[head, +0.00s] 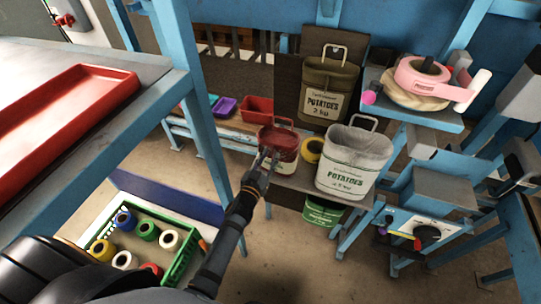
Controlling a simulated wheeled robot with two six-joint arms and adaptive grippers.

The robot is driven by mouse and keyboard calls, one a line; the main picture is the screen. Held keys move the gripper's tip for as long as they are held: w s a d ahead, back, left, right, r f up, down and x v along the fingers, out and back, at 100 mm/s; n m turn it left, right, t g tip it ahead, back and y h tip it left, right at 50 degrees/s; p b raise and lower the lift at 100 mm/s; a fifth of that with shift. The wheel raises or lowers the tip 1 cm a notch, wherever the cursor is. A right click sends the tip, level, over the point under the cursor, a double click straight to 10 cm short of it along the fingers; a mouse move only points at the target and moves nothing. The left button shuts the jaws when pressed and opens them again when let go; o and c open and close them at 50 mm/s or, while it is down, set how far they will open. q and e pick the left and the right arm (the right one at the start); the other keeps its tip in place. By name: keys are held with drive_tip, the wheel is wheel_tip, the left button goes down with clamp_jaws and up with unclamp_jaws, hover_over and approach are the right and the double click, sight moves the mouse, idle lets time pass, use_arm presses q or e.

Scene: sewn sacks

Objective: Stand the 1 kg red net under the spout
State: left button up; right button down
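A small red sack (279,137), which looks like the red net, stands upright with a pale label low on its front and a wire loop above its top. It is on the low shelf at the centre of the head view. My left gripper (268,155) is at its near left side, with the fingertips overlapping its front. I cannot tell whether the fingers touch it or are closed on it. The weight on its label is not readable. I cannot make out a spout. My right gripper is not in view.
A brown potato sack (318,75) and a white potato sack (352,152) stand close to the right. A yellow roll (313,149) lies between. A green crate (183,262) of coloured rolls is on the floor. A red tray (65,118) lies on the left table. Blue posts frame the area.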

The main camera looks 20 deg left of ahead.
use_arm(q)
drive_tip(key=s, duration=0.9)
drive_tip(key=shift+a+r+b, duration=0.15)
drive_tip(key=shift+a+b, duration=0.15)
drive_tip(key=shift+b, duration=0.05)
